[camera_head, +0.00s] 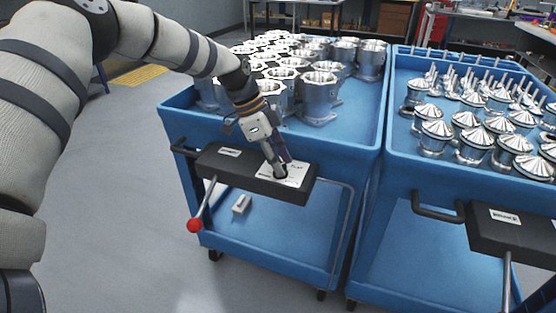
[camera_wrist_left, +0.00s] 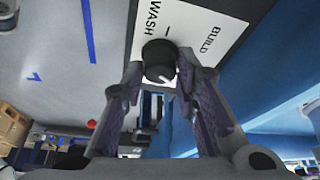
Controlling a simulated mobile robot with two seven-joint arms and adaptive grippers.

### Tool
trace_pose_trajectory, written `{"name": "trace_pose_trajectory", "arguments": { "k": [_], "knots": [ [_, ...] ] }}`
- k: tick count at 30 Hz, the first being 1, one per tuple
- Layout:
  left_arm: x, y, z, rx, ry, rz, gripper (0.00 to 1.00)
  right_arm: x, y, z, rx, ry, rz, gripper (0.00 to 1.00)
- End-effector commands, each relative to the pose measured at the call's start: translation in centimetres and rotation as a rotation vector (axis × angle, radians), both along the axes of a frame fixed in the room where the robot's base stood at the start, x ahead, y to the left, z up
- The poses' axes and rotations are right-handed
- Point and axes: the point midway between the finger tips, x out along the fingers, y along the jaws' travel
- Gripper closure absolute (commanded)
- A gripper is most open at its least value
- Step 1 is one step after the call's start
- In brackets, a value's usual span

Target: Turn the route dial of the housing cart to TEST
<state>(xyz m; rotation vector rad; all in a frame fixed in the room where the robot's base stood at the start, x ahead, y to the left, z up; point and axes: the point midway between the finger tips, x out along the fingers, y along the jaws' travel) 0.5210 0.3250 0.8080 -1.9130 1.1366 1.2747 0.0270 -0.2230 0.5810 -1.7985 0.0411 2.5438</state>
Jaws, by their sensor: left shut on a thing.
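The housing cart (camera_head: 345,165) is the blue cart in the middle of the head view, with metal housings on its top. A dark control box on its handle side carries a white dial plate (camera_head: 297,176). In the left wrist view the black route dial (camera_wrist_left: 158,55) sits on the white plate (camera_wrist_left: 205,18), between the printed words WASH and BUILD. A white mark shows on the dial's lower edge. The word TEST is not readable in either view. My left gripper (camera_head: 280,170) reaches down to the plate, its fingertips (camera_wrist_left: 160,68) closed around the dial from both sides.
A lever with a red ball knob (camera_head: 195,225) hangs from the box's left part. A small light block (camera_head: 241,204) lies on the lower shelf. A second blue cart (camera_head: 395,110) with cone-topped parts stands close on the right. The floor on the left is clear.

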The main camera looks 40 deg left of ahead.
Motion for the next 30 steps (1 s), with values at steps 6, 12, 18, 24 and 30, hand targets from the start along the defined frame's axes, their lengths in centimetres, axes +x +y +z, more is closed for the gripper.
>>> {"name": "trace_pose_trajectory", "arguments": {
  "k": [6,12,18,24,30],
  "knots": [
    [-0.2,0.0,-0.3,0.001,0.008,0.000,0.54,0.0,0.0,0.0,0.000,0.001,0.000,0.60],
    [-0.1,0.0,-0.2,0.000,0.004,0.000,0.54,0.0,0.0,0.0,0.000,0.001,0.000,0.60],
    [-0.3,0.8,2.1,0.001,-0.002,0.001,0.54,0.0,0.0,0.0,0.000,0.000,0.000,0.60],
    [-1.4,2.6,7.2,0.001,-0.001,0.002,0.54,0.0,0.0,0.0,0.000,0.000,0.000,0.60],
    [-2.1,3.8,10.4,0.001,0.003,0.000,0.54,0.0,0.0,0.0,0.000,0.000,0.000,0.60]
  ]
}}
